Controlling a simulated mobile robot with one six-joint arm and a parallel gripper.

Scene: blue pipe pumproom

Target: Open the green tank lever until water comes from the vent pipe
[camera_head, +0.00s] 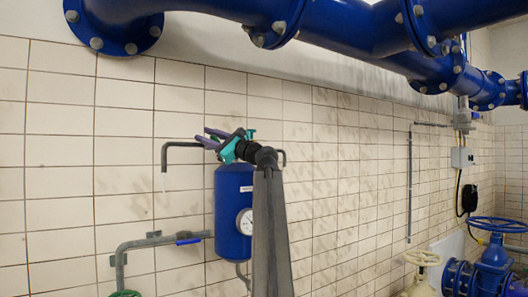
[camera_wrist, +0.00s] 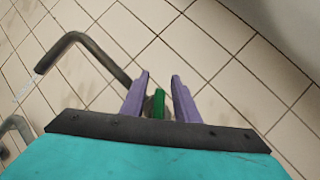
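The blue tank (camera_head: 232,190) with a round gauge (camera_head: 245,221) hangs on the tiled wall in the head view. A dark bent vent pipe (camera_head: 181,145) comes out to its left and turns down; it also shows in the wrist view (camera_wrist: 78,38). A faint pale streak (camera_head: 164,184) lies under its end, possibly water. My gripper (camera_head: 202,135) is above the tank. In the wrist view its purple fingers (camera_wrist: 160,76) are apart, on either side of the green lever (camera_wrist: 158,104), with small gaps showing. The lever's lower part is hidden behind my gripper.
Large blue pipes (camera_head: 340,28) cross above. A grey pipe with a blue handle (camera_head: 188,240) is on the wall at lower left. The wall between is mostly bare.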

